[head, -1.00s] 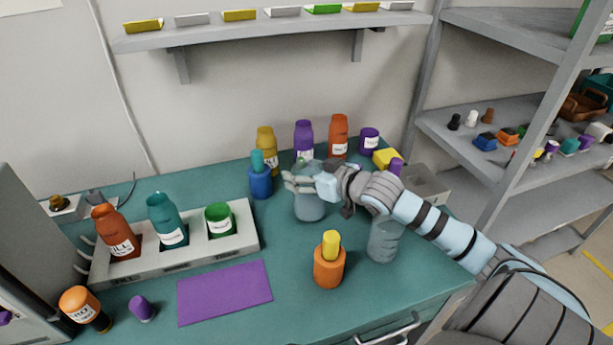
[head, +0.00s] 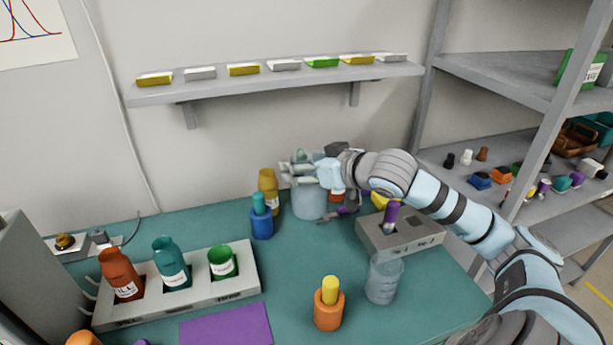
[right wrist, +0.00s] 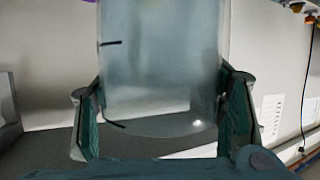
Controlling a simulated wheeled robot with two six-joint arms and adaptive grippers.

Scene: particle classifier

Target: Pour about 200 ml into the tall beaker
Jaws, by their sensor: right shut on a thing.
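My right gripper (head: 302,172) is shut on a wide clear beaker (head: 309,204) and holds it by its upper part, roughly upright, toward the back of the bench. In the right wrist view the beaker (right wrist: 160,75) fills the space between the two fingers (right wrist: 165,125); dark marks show on its wall and its contents look cloudy grey-blue. The other clear beaker (head: 384,279), narrower and with faint marks, stands upright on the bench at the front right, apart from the gripper; it looks empty. My left gripper is not in view.
A grey block (head: 400,237) with a purple-topped item stands behind the narrow beaker. An orange bottle with a yellow top (head: 328,305) stands to its left. A blue bottle (head: 261,220) and a yellow bottle (head: 268,187) stand left of the held beaker. A bottle rack (head: 240,283) is at left.

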